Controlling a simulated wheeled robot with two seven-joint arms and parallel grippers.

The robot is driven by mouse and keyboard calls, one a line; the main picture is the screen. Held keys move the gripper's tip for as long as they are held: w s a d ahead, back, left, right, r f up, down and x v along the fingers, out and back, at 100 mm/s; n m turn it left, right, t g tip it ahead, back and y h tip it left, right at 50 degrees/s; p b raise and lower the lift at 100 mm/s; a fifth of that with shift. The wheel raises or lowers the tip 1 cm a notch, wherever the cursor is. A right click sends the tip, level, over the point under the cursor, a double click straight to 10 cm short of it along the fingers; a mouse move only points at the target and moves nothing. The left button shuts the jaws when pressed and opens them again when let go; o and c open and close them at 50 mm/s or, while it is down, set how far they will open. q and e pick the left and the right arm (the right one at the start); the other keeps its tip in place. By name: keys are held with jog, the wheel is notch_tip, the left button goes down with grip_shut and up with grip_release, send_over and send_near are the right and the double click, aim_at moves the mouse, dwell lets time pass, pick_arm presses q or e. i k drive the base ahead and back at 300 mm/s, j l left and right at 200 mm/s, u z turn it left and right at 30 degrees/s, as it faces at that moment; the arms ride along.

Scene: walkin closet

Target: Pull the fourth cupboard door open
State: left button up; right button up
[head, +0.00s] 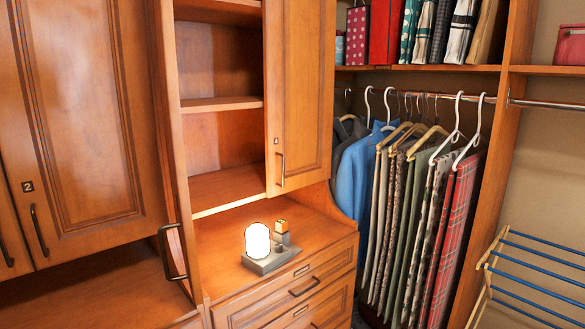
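The door on the right of the upper cupboard (303,90) is shut, with a dark vertical handle (280,169) at its lower left. A small number plate (277,141) above that handle is too small to read. To its left, the cupboard's shelves (222,104) are open to view and empty. A door (163,150) stands open at their left side, seen nearly edge-on, with a dark handle (171,252). Further left, a door marked 2 (95,110) is shut. Neither gripper shows in the head view.
A glowing white lamp (257,240) on a grey base stands on the counter below the cupboard. Drawers (290,290) lie under it. Clothes on hangers (420,220) fill the rail to the right. A folding drying rack (535,272) stands at the right edge.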

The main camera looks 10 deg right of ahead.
aim_at(299, 45)
jog(key=i+l+z, duration=0.1)
jog(key=z, duration=0.3)
jog(key=i+z, duration=0.25)
jog(key=z, duration=0.15)
jog(key=i+z, duration=0.2)
jog(key=z, duration=0.2)
